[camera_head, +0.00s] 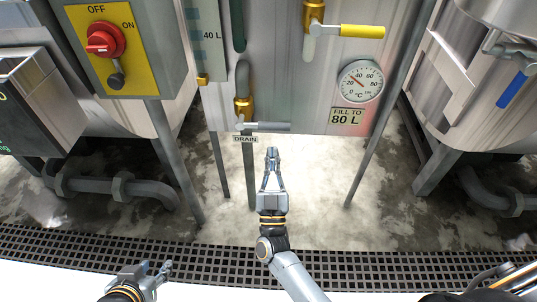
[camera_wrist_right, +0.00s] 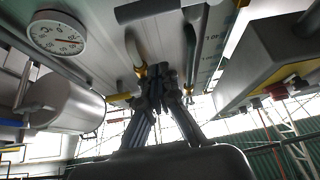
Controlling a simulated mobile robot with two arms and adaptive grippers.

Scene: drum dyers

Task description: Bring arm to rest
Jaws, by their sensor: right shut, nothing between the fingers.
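My right gripper (camera_head: 272,156) is stretched forward in the middle of the head view, in front of the drum dyer and below its drain pipe. Its fingers are together and hold nothing. My left gripper (camera_head: 163,270) is at the bottom left, low and near my body. It holds nothing that I can see, and I cannot tell whether its fingers are apart.
The dyer has a drain valve (camera_head: 243,105), a yellow-handled valve (camera_head: 361,31), a temperature dial (camera_head: 361,81) and a red OFF/ON switch (camera_head: 104,40). Metal legs (camera_head: 370,165) stand on both sides of my right gripper. A floor grating (camera_head: 210,262) runs across the front.

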